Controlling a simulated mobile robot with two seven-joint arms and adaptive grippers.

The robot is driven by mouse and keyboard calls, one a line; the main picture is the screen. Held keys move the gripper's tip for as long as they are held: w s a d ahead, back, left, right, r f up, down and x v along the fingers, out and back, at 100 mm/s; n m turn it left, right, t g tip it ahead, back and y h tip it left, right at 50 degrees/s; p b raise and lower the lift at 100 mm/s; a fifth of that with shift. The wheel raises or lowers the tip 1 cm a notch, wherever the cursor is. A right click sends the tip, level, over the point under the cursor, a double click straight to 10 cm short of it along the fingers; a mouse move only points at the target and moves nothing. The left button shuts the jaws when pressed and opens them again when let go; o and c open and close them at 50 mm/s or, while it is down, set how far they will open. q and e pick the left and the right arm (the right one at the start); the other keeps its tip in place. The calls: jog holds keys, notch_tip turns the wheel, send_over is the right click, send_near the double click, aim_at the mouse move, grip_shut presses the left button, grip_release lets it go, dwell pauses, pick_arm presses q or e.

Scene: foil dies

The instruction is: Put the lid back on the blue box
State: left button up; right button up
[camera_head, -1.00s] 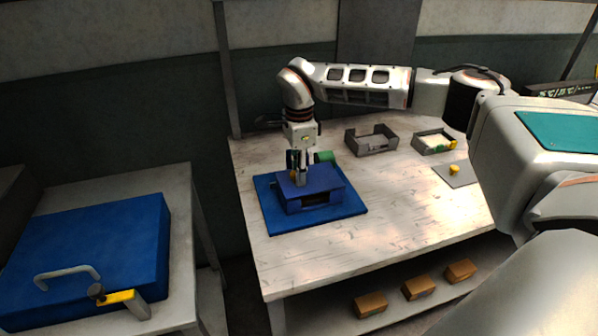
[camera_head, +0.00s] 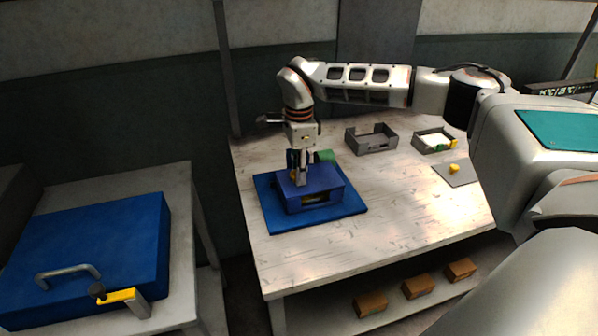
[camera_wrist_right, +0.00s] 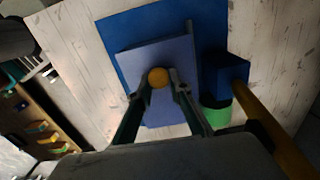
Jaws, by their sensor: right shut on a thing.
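The small blue box (camera_head: 330,202) stands on a blue mat (camera_head: 275,222) on the wooden table. Its front has an opening with something yellow inside. The flat blue lid (camera_head: 325,178) is at the box's top; I cannot tell whether it is fully seated. My right gripper (camera_head: 300,180) points down and is shut on the lid's round yellow knob. In the right wrist view the orange-yellow knob (camera_wrist_right: 158,77) shows at the fingertips (camera_wrist_right: 160,90), over the lid (camera_wrist_right: 165,52). My left gripper is not in view.
A green cylinder (camera_head: 326,156) is just behind the box. Grey trays (camera_head: 371,143) and a grey plate with a yellow knob (camera_head: 454,168) lie to the right. A large blue case (camera_head: 90,240) with a handle rests on the left table. Brown blocks (camera_head: 418,289) lie on the lower shelf.

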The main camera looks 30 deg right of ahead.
jog(key=shift+f, duration=0.1)
dwell(0.7)
jog(key=o, duration=1.1)
jog(key=shift+o, duration=0.3)
jog(key=o, duration=0.4)
jog(key=shift+r, duration=3.5)
grip_shut()
